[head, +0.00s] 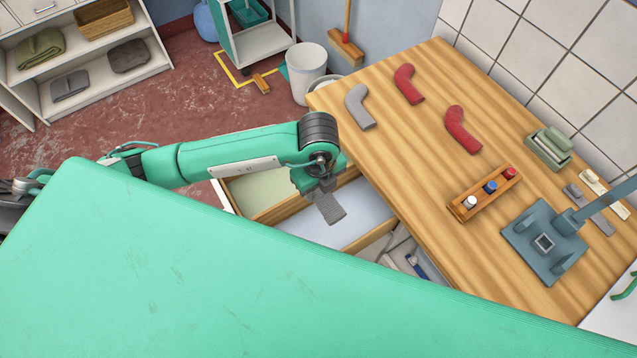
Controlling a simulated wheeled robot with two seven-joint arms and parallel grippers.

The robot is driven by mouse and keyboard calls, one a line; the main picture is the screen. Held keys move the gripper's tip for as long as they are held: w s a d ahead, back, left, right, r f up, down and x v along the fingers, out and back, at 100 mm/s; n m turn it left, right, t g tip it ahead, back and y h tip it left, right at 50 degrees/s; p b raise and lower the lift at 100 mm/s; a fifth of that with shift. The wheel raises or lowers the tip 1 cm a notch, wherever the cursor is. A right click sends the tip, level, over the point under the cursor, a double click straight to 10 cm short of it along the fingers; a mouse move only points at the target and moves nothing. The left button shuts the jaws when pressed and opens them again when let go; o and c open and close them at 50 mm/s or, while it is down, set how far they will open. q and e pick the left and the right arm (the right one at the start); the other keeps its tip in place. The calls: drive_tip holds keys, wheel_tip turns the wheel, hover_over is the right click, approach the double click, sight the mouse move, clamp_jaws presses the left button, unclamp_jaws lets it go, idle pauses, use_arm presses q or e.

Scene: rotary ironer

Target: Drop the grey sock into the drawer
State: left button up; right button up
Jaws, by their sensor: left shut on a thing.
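My left gripper (318,184) hangs over the open drawer (275,213), pointing down. It is shut on a dark grey ribbed piece that looks like the grey sock (327,206), whose free end hangs toward the lower right. The drawer has a pale green compartment (252,190) and a pale blue-grey one (335,225), parted by a wooden divider. The held piece appears above the pale blue-grey side; its height is hard to tell. My right gripper is not in view.
On the wooden table (410,150) lie a light grey sock-like piece (359,107) and two red ones (408,84). A rack of spools (484,193) and a blue-grey press (546,240) stand farther right. A white bin (306,73) stands behind the drawer. A green surface (200,270) fills the foreground.

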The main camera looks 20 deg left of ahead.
use_arm(q)
wheel_tip(320, 180, down, 6)
drive_tip(key=b, duration=0.4)
drive_tip(key=o, duration=1)
drive_tip(key=shift+r, duration=0.1)
wheel_tip(320, 180, up, 12)
drive_tip(key=b, duration=0.3)
hover_over(319, 190)
drive_tip(key=shift+r+p, duration=0.35)
drive_tip(key=shift+r, duration=0.45)
drive_tip(key=shift+s, duration=0.1)
